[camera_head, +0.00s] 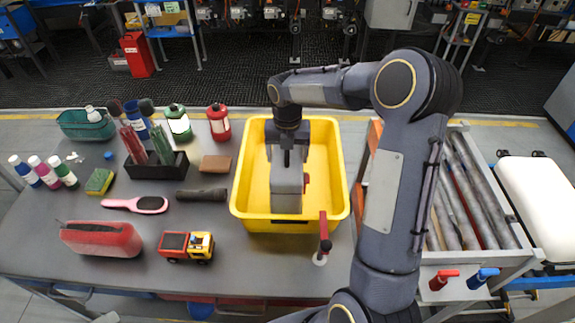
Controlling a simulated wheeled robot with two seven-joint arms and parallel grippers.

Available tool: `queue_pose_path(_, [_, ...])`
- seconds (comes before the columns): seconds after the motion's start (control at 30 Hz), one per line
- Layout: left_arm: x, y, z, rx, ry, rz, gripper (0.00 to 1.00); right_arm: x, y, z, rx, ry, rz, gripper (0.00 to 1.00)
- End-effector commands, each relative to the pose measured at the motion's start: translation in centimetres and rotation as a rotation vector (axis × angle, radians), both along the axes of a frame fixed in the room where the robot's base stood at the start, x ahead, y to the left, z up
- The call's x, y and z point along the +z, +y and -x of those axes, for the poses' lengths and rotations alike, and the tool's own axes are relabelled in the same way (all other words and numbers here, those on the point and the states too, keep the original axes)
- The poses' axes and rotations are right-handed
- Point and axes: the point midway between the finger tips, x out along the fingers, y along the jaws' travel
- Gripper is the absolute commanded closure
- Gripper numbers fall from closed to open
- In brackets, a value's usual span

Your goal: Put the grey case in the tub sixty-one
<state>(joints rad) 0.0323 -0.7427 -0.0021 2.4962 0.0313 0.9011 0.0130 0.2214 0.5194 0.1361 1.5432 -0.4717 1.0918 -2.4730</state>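A grey case (287,192) is inside the yellow tub (240,203), near its middle. A small red part shows at the case's right side. My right gripper (287,160) points straight down over the tub, right at the top of the case. Its fingers are dark and small here, and I cannot make out whether they are closed on the case. I cannot tell whether the case rests on the tub floor. No number can be read on the tub. My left gripper is out of view.
A red-handled tool (323,240) stands at the tub's front right. Left of it are a toy truck (187,246), a red pouch (101,239), a hairbrush (136,204), a black organiser (157,167) and several bottles. A roller conveyor (480,205) lies right, partly behind my arm.

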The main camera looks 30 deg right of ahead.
Motion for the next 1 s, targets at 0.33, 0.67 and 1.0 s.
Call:
queue_pose_path(0.33, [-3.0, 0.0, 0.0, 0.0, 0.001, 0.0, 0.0, -4.0, 0.1, 0.0, 0.001, -0.001, 0.0, 0.94])
queue_pose_path(0.67, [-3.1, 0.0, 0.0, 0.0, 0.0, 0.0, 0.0, -4.3, 0.0, 0.0, 0.001, 0.002, 0.0, 0.2])
queue_pose_path(1.0, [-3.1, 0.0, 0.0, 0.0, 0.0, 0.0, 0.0, -4.3, 0.0, 0.0, 0.001, 0.002, 0.0, 0.01])
